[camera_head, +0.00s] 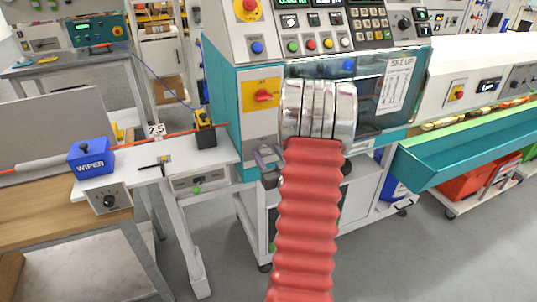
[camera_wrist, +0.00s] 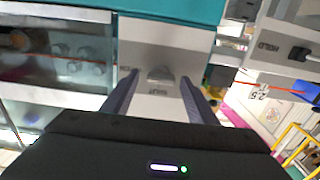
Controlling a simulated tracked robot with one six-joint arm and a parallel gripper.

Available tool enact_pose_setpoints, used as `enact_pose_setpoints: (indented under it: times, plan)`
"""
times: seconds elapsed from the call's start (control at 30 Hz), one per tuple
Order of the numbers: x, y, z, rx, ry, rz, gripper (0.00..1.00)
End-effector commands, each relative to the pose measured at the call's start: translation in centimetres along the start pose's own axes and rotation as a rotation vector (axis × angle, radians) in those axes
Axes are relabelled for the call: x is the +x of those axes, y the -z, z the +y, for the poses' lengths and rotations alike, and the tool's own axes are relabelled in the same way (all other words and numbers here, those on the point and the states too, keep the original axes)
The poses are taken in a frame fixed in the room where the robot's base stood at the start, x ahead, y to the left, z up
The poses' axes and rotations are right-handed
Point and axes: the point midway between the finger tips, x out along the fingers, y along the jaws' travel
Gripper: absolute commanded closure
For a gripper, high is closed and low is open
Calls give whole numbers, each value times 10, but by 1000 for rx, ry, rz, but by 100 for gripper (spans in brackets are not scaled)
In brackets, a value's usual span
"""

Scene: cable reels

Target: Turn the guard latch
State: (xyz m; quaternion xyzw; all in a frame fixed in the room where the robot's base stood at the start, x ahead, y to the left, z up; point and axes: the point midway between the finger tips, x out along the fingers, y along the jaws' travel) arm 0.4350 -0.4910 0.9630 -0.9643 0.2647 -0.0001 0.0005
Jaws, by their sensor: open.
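The guard latch (camera_wrist: 160,75) is a small grey knob on a pale panel, with small upside-down lettering beside it in the wrist view. My gripper (camera_wrist: 158,82) is open, its two fingers one on each side of the latch; I cannot tell whether they touch it. In the head view my gripper (camera_head: 267,156) is at the machine's front, partly behind my arm, and the latch cannot be made out there. The clear guard (camera_head: 365,88) is on the machine front, to the right in the head view; it also shows in the wrist view (camera_wrist: 55,58).
A red rotary switch on a yellow plate (camera_head: 262,97) is just above my gripper. A white table with a blue WIPER block (camera_head: 91,157) and an orange cable stands left. A teal trough (camera_head: 465,150) runs at right. Grey floor (camera_head: 400,260) is clear in front.

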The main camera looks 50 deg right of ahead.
Motion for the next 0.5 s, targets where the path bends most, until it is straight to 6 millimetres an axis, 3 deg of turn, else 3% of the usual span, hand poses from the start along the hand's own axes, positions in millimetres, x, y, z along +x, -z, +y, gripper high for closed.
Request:
enact_pose_setpoints:
  times: [0.23,0.5]
  plan:
    - [1,0,0,0,0,0,47]
    - [1,0,0,0,0,0,65]
